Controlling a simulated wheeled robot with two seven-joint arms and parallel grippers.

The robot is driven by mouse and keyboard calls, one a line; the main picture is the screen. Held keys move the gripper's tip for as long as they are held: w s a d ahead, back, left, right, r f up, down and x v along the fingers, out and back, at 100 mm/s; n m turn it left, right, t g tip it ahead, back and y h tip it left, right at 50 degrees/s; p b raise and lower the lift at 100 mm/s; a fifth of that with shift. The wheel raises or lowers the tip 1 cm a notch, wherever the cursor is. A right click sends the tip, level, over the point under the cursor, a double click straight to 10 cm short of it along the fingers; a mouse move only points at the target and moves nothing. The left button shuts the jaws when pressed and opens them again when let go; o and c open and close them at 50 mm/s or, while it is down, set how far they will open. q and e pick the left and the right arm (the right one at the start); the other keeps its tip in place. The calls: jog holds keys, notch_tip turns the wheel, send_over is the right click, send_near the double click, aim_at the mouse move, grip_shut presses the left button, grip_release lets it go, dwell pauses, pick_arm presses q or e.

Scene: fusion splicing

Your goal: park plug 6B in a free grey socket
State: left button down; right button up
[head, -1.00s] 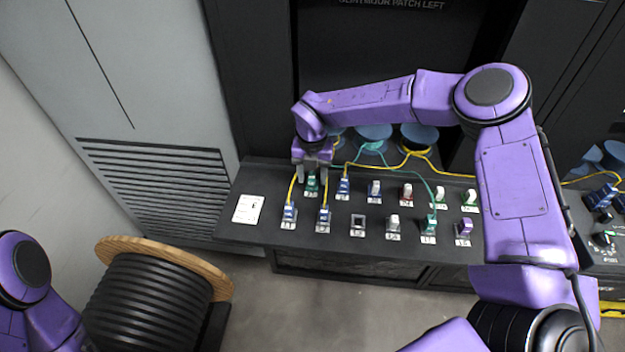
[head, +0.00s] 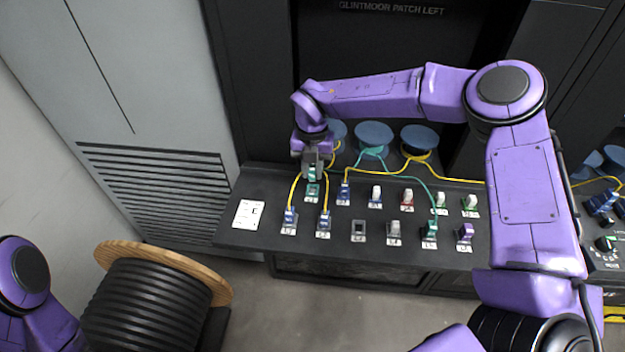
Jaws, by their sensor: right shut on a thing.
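My right gripper (head: 312,163) is shut on a green plug (head: 311,173), largely hidden by the fingers. The plug is held just above an empty green-rimmed socket (head: 312,191) at the left of the back row. A green cable runs from near this gripper toward the right. An empty grey socket (head: 358,231) is in the front row, between a blue plug (head: 324,219) and a white plug (head: 394,228). The plug labels are too small to read, so I cannot confirm 6B. My left gripper is out of view.
Yellow cables loop beside the gripper. A white card (head: 248,214) lies at left. A cable drum (head: 150,300) stands lower left.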

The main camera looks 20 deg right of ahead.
aim_at(313, 167)
notch_tip(313, 167, up, 4)
jog(key=shift+f, duration=0.1)
jog(key=shift+s+f, duration=0.15)
jog(key=shift+f, duration=0.15)
jog(key=shift+s+d+f, duration=0.1)
jog(key=shift+s+d, duration=0.1)
jog(key=s+d, duration=0.2)
jog(key=s, duration=0.6)
jog(key=s+d, duration=0.3)
jog(key=s, duration=0.4)
notch_tip(313, 167, down, 5)
jog(key=shift+f, duration=0.8)
jog(key=shift+f, duration=0.5)
dwell(0.5)
